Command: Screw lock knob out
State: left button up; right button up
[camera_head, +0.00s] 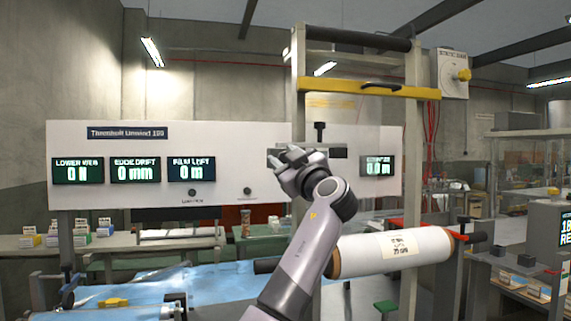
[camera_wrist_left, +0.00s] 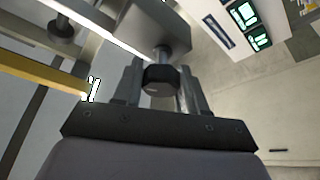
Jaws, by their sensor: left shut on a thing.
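The lock knob (camera_wrist_left: 161,80) is a small black faceted knob in the middle of the left wrist view. A short metal shaft (camera_wrist_left: 163,54) joins it to a dark grey block (camera_wrist_left: 152,30). My left gripper (camera_wrist_left: 160,88) is shut on the knob, with one finger on each side. In the head view my left gripper (camera_head: 288,156) is up against the grey bracket (camera_head: 325,151) on the machine frame, and the held knob is hidden there. A black T-shaped knob (camera_head: 320,131) stands on top of that bracket. My right gripper is out of view.
A white panel (camera_head: 225,195) with several green displays stands behind my arm. A yellow bar (camera_head: 360,87) crosses the frame above. A white film roll (camera_head: 392,252) lies low right of my arm. Blue film (camera_head: 205,277) covers the lower left.

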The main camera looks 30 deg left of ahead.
pick_arm(q)
jog(key=o, duration=1)
jog(key=shift+s+d+f, duration=0.15)
jog(key=shift+d, duration=0.1)
jog(key=b+v, duration=0.2)
jog(key=v, duration=0.4)
jog(key=shift+s+d, duration=0.1)
jog(key=shift+d, duration=0.1)
